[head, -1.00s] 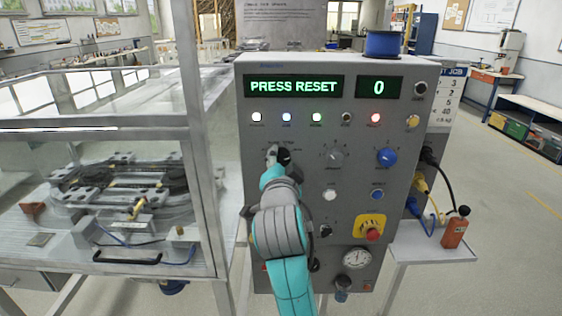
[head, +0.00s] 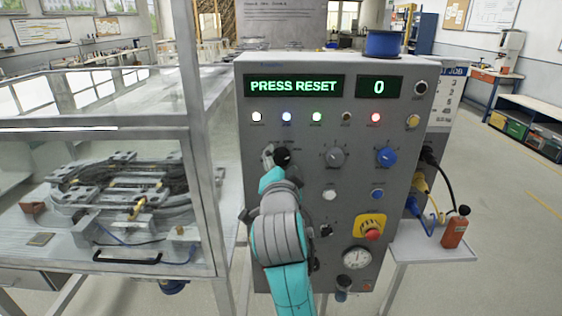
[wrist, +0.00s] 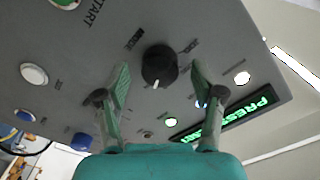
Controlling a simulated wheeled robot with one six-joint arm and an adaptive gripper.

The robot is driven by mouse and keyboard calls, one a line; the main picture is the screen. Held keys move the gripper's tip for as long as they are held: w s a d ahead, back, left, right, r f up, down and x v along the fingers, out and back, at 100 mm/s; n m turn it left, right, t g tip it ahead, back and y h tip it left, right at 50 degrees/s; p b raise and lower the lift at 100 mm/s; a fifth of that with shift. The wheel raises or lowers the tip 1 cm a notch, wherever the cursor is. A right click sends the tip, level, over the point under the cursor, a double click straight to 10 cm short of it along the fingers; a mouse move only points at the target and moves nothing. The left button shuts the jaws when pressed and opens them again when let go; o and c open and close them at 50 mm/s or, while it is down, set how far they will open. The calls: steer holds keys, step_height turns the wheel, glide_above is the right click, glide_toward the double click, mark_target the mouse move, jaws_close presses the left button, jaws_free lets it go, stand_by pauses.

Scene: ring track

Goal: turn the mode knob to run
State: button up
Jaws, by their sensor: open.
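The black mode knob (head: 283,156) is at the upper left of the grey control panel, under the row of lamps. My gripper (head: 276,158) is open at the knob. In the wrist view the fingers of my gripper (wrist: 160,76) stand on either side of the knob, with gaps visible between them and it. The arm hides part of the panel below the knob.
The panel display (head: 294,86) reads PRESS RESET. A grey dial (head: 333,156) and a blue knob (head: 386,157) are to the right. A red emergency button (head: 372,235) on yellow is lower right. A glazed enclosure (head: 110,200) stands close on the left.

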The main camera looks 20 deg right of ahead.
steer(key=v, duration=1)
steer(key=shift+s, duration=0.35)
steer(key=shift+a, duration=0.1)
steer(key=s+d+f+n+y, duration=0.1)
steer(key=s+f+n+y, duration=0.15)
steer(key=s+f, duration=0.45)
steer(key=s+f+n+g+y, duration=0.1)
steer(key=s+f+n, duration=0.25)
steer(key=f, duration=0.75)
steer(key=s+d+f+n+y, duration=0.15)
steer(key=s+f+n, duration=0.25)
steer(key=f, duration=0.5)
steer(key=s+f+n, duration=0.1)
steer(key=s+f, duration=0.1)
steer(key=s, duration=1.2)
steer(key=s+d+f+n+g, duration=0.1)
steer(key=s+f, duration=0.1)
steer(key=s, duration=1.2)
steer(key=shift+f+n+y, duration=0.3)
steer(key=shift+f+n, duration=0.05)
steer(key=shift+n, duration=0.05)
steer(key=shift+d, duration=0.15)
